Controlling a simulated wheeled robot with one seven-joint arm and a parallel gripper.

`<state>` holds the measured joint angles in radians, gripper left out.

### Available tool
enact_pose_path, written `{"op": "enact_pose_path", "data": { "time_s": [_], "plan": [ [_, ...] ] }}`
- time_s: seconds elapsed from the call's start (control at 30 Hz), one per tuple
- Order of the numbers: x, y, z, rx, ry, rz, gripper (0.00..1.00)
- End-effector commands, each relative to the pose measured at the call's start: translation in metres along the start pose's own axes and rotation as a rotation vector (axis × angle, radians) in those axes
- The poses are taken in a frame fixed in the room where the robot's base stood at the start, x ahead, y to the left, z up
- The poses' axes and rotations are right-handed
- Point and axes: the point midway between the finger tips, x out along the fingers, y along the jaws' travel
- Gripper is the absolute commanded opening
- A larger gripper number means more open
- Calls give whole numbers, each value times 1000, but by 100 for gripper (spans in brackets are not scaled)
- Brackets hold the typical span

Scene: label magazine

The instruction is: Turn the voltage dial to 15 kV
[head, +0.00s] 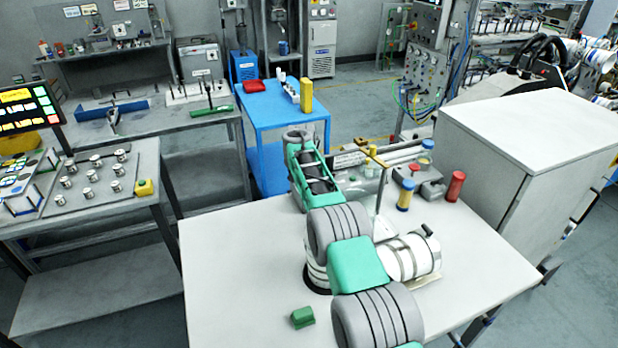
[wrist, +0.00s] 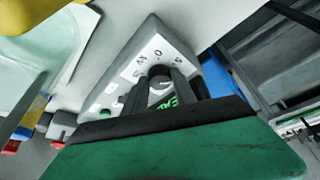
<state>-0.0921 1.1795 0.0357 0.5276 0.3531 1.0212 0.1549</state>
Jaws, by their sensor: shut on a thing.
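The voltage dial (wrist: 159,70) is a dark round knob on the white, marked face of a grey box (wrist: 118,62) in the wrist view. Printed characters curve around the dial; they are tilted and too small to read surely. A lit green display (wrist: 167,102) shows between my fingers, partly covered and unreadable. My gripper (wrist: 160,79) has its two dark fingers shut on the dial, one on each side. Which mark the dial points at cannot be told. In the head view my green and grey arm reaches over the table; my fingertips and the dial are hidden there.
The white table (head: 240,270) holds a small green block (head: 302,317), a white cylinder (head: 412,257), a blue and yellow cylinder (head: 405,195) and a red cylinder (head: 455,186). A blue cart (head: 270,115) stands behind.

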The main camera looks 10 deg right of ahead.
Motion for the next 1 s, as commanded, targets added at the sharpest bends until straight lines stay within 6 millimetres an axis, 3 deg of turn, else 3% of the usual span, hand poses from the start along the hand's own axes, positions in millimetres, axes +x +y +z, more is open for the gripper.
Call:
{"op": "enact_pose_path", "data": {
  "time_s": [0.57,0.6,0.83,1.0],
  "plan": [
    [0,-1,0,36,2,14,0],
    [0,-1,0,36,2,14,35],
    [0,0,0,36,1,14,54],
    [0,0,0,35,1,14,54]
  ]
}}
